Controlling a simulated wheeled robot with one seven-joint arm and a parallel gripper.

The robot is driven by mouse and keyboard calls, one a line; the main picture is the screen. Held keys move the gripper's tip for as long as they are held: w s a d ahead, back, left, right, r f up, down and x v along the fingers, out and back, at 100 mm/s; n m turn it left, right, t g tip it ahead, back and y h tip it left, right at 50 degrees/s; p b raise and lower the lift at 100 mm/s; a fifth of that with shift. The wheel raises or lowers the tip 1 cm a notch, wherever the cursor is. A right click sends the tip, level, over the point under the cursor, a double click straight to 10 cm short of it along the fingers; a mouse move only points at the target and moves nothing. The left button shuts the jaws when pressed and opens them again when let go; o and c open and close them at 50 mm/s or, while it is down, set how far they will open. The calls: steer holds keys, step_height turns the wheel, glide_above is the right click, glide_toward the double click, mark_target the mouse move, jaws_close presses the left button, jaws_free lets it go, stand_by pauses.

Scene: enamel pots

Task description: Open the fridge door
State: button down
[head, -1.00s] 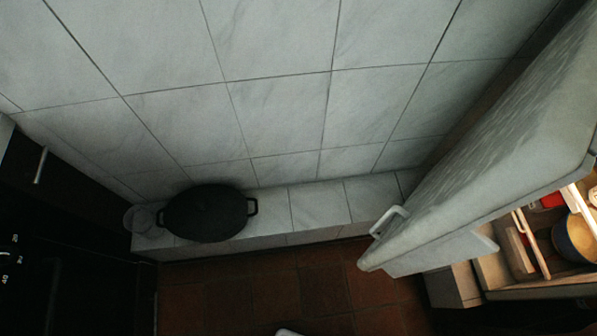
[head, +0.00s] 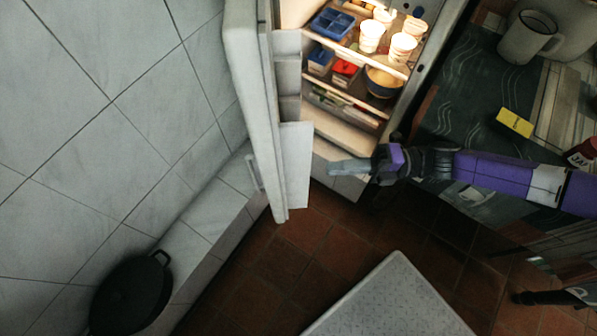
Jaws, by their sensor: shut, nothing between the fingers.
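The fridge door (head: 246,90) stands swung wide open at the left of the fridge, seen nearly edge-on. Its white handle (head: 254,172) is on the outer face, low on the door. The lit fridge interior (head: 345,124) shows shelves. My gripper (head: 335,168) is shut and empty. It shows in front of the fridge's lower part, to the right of the door's inner side, and appears apart from the door. My purple arm reaches in from the right.
White cups (head: 402,46), a blue tray (head: 333,23) and a bowl (head: 382,82) stand inside the fridge. A black pot (head: 130,296) sits on the tiled ledge at lower left. A counter (head: 470,95) with a mug (head: 527,38) is at right. Red floor shows below.

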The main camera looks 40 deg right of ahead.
glide_above(292, 171)
steer(key=s+a, duration=0.2)
steer(key=s, duration=0.1)
steer(key=shift+w+d+f+p, duration=0.1)
steer(key=shift+d+p, duration=0.05)
steer(key=shift+p, duration=0.3)
